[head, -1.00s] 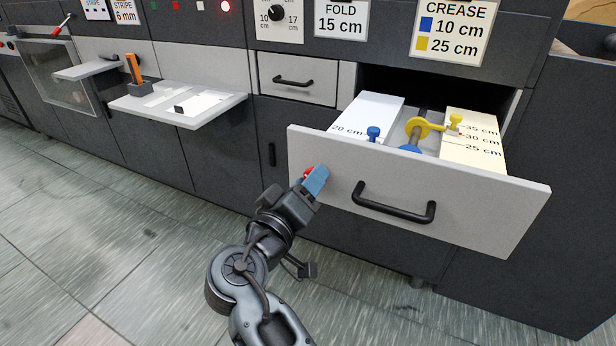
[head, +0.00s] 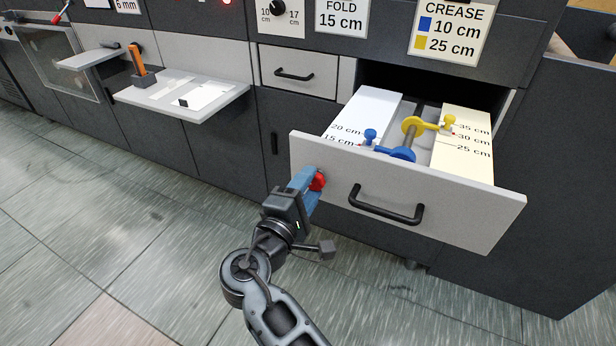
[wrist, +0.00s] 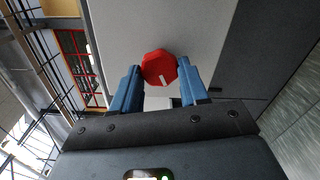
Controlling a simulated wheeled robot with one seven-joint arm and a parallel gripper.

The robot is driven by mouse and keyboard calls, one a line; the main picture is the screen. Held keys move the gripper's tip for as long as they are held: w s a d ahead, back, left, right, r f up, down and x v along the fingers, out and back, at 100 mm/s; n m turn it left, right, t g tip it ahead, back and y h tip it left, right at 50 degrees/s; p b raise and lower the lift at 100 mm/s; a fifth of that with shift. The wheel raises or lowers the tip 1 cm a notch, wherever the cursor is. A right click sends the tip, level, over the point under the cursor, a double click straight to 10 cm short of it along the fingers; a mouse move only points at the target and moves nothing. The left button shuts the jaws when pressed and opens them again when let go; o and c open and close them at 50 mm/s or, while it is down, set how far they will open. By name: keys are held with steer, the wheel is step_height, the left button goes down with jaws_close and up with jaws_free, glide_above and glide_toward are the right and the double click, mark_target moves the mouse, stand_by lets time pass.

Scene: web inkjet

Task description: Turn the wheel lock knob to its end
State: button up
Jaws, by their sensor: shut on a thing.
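The wheel lock knob is a red, many-sided knob (head: 318,181) at the left end of the pulled-out drawer's grey front. In the wrist view the knob (wrist: 160,68) shows a short white mark on its face, slanting toward the lower right. My gripper (head: 311,181) has its blue fingers on either side of the knob; they also show in the wrist view (wrist: 159,80). It is shut on the knob. Inside the drawer are a blue wheel (head: 403,154) with a blue peg and a yellow wheel (head: 410,126) with a yellow peg, on a shaft.
The drawer front (head: 445,222) carries a black handle (head: 386,205). A sign (head: 451,30) above reads crease, blue 10 cm, yellow 25 cm. Scales inside are marked in cm. A grey shelf (head: 225,104) juts out at left. The floor (head: 130,220) left of my arm is clear.

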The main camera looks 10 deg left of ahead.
steer(key=n+p, duration=0.5)
steer(key=n, duration=0.2)
steer(key=shift+n+p, duration=0.3)
steer(key=shift+p, duration=0.05)
steer(key=n+p, duration=0.2)
steer(key=n, duration=0.1)
steer(key=shift+s+p, duration=0.1)
steer(key=shift+p, duration=0.2)
steer(key=shift+d+f+n+p, duration=0.15)
steer(key=shift+n+p, duration=0.6)
steer(key=shift+n, duration=0.45)
steer(key=shift+f, duration=0.1)
steer(key=o, duration=1.1)
steer(key=shift+c, duration=0.2)
steer(key=v, duration=0.7)
steer(key=shift+s+b, duration=0.35)
